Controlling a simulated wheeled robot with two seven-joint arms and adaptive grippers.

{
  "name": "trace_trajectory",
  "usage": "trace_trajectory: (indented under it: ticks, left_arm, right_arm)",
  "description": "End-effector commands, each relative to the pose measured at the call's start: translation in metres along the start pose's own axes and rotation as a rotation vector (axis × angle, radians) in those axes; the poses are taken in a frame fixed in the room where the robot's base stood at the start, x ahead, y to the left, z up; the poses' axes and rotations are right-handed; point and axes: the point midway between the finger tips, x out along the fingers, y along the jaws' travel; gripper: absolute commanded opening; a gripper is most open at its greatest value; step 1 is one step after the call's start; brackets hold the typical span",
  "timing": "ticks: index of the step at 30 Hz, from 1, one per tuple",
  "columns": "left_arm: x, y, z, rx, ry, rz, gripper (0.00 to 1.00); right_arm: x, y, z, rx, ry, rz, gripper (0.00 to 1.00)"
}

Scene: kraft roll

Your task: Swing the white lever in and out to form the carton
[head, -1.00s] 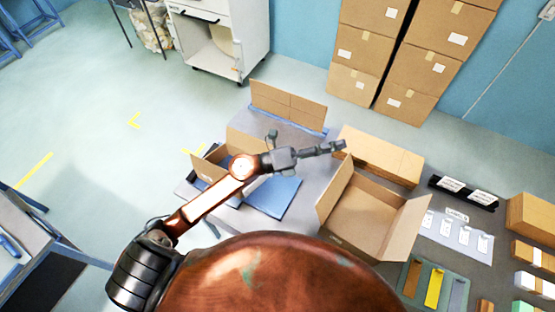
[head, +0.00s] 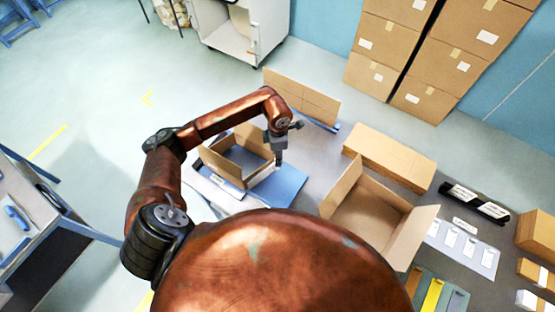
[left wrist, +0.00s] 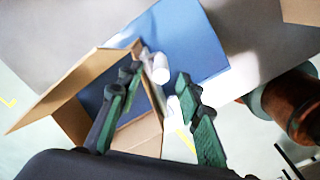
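The open brown carton (head: 226,165) sits on a blue board (head: 284,184) left of the table's middle. My left gripper (head: 278,162) points down at the carton's right side. In the left wrist view, my left gripper (left wrist: 155,82) is open, with its green-padded fingers apart. The white lever (left wrist: 159,70) shows between and just beyond the fingertips, at the edge of the carton (left wrist: 70,85). I cannot tell whether a finger touches the lever. In the head view I cannot make the lever out clearly. My right gripper is not in view.
A larger open box (head: 368,212) stands to the right, with a closed long box (head: 390,158) behind it. An upright cardboard panel (head: 302,97) stands behind the carton. Label cards (head: 461,246) and colored strips (head: 433,295) lie at the right.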

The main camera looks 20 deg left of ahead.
Motion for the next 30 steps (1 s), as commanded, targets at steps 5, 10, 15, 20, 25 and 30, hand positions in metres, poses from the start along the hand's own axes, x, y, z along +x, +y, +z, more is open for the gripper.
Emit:
trace_trajectory:
  ticks: [5, 10, 15, 20, 25, 30]
  left_arm:
    - [0.026, -0.002, 0.001, -0.001, -0.002, -0.004, 0.33]
    - [0.042, -0.001, 0.000, -0.001, -0.003, -0.003, 0.33]
    - [0.045, 0.000, -0.001, -0.002, -0.003, 0.000, 0.33]
    - [0.045, -0.001, -0.001, -0.003, -0.003, -0.001, 0.32]
    - [0.045, -0.001, -0.001, -0.003, -0.003, -0.001, 0.21]
    - [0.045, -0.001, -0.001, -0.003, -0.003, -0.001, 0.09]
  right_arm:
    - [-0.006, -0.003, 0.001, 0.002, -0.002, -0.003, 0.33]
    - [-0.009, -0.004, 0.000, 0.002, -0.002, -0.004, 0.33]
    - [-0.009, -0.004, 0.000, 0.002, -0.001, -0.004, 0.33]
    - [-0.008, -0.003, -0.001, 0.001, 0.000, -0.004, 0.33]
    - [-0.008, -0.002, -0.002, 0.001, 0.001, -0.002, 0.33]
    - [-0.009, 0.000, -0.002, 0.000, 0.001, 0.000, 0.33]
